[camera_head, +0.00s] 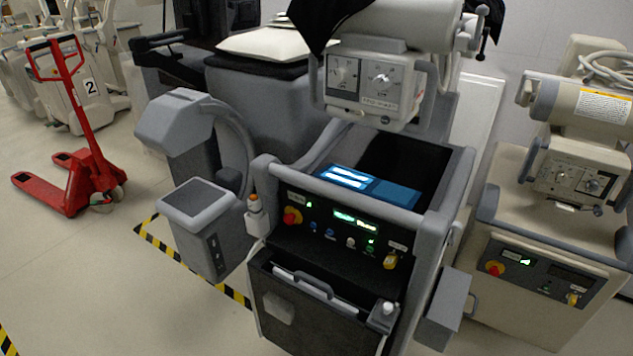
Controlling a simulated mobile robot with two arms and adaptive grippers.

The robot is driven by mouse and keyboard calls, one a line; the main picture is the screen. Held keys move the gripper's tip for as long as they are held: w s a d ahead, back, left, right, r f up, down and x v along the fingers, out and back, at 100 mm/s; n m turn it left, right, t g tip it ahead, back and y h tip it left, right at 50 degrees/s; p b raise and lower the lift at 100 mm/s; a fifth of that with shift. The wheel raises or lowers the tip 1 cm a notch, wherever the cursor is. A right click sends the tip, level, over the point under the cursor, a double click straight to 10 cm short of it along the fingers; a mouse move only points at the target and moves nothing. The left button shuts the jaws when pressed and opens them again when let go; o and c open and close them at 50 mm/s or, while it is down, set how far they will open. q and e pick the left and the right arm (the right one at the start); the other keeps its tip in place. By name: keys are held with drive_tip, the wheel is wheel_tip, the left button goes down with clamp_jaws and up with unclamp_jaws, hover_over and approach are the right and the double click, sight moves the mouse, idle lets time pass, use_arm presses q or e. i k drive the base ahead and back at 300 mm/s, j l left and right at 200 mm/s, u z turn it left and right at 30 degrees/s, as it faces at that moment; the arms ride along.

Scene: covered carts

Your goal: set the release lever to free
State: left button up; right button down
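A grey wheeled cart (262,168) stands in the middle, facing me. Lower right on the front is a small grey block with a white knob (388,308). No part is readable as the release lever; labels are too small, so I cannot tell its setting. Neither of my grippers is in view.
A similar beige cart (510,225) stands close on the right. A red pallet jack (90,170) is at the left. Black-yellow tape (160,243) marks the floor. Dark cloth (310,20) hangs over the cart's upper unit. Open floor (90,270) lies front left.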

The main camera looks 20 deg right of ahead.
sight(480, 57)
drive_tip(key=z, duration=1.45)
